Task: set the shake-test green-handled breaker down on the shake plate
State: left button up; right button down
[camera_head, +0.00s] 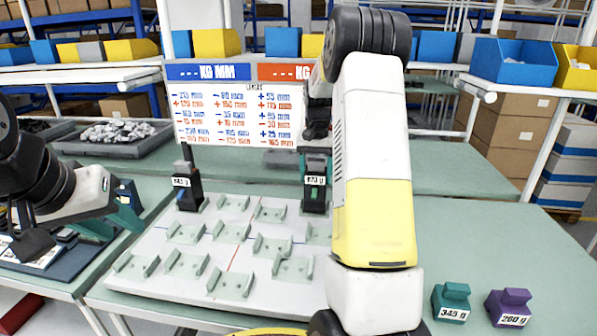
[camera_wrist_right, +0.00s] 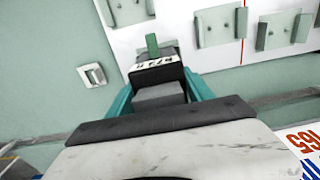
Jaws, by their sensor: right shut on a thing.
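The green-handled breaker (camera_head: 315,193) is a dark upright block with a white label and a green lever. My right gripper (camera_head: 316,150) is shut on it, over the far right part of the white shake plate (camera_head: 150,288). In the right wrist view, the breaker (camera_wrist_right: 153,68) sits between the teal fingers of my right gripper (camera_wrist_right: 160,98), near the plate edge (camera_wrist_right: 262,78). I cannot tell whether its base touches the plate. My left gripper (camera_head: 110,217) is over the left table, its teal fingers apart, with nothing seen between them.
Another dark breaker (camera_head: 187,190) stands at the plate's far left. Several grey-green cradles (camera_head: 233,284) cover the plate. A teal weight (camera_head: 452,300) and a purple weight (camera_head: 510,307) sit on the right table, which is otherwise clear. A limits board (camera_head: 230,115) stands behind.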

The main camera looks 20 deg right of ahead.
jog(key=shift+f, duration=0.7)
jog(key=shift+c, duration=1.6)
grip_release()
jog(key=shift+f, duration=0.1)
notch_tip(320, 180, up, 7)
jog(key=shift+f, duration=0.15)
jog(key=shift+r, duration=0.65)
